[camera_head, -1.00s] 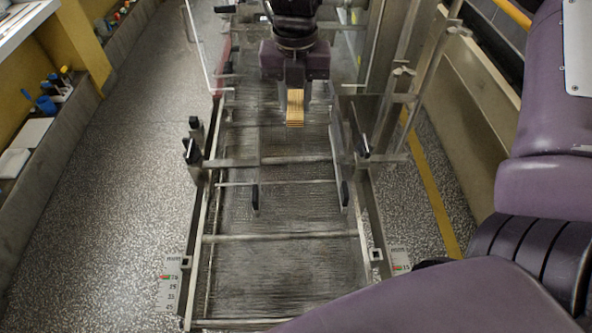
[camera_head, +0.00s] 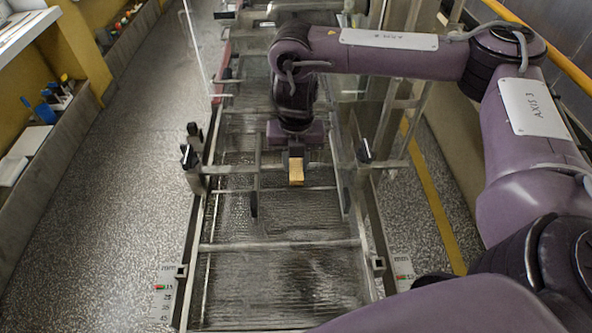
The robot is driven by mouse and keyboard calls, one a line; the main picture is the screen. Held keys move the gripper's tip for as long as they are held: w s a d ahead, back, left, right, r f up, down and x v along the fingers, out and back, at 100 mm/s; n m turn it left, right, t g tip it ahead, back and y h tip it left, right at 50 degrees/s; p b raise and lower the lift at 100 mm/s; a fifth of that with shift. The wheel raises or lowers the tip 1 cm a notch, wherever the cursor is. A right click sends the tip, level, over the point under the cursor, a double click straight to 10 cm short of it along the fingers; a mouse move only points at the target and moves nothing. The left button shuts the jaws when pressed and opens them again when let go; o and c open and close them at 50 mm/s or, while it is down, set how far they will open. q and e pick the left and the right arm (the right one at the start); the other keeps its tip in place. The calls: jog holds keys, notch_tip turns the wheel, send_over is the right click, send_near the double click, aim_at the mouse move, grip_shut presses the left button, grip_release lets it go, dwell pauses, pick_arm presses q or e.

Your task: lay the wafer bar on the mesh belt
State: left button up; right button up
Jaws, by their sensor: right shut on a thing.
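The wafer bar (camera_head: 296,174) is a small tan block with a layered look, near the middle of the camera_head view. My right gripper (camera_head: 296,156) is shut on it and holds its upper end, with the bar pointing toward the near side. The mesh belt (camera_head: 280,218) is a grey wire surface inside a metal frame, running away from me under the gripper. The bar is over the belt; I cannot tell whether it touches the mesh. My left gripper is not in view.
Metal cross bars (camera_head: 280,245) span the belt, and two dark-tipped guide rods (camera_head: 254,203) stand along it. Side rails with black knobs (camera_head: 363,151) flank it. A ledge with bottles and papers (camera_head: 36,140) is at the left. The near stretch of belt is clear.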

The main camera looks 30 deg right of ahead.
aim_at(296, 165)
jog(key=shift+f+b, duration=0.3)
jog(key=shift+f, duration=1.35)
jog(key=shift+f, duration=0.1)
jog(key=o, duration=0.8)
jog(key=shift+c, duration=0.2)
jog(key=shift+r, duration=0.2)
notch_tip(296, 165, up, 12)
jog(key=p, duration=0.1)
jog(key=shift+p, duration=0.35)
jog(key=shift+f, duration=0.1)
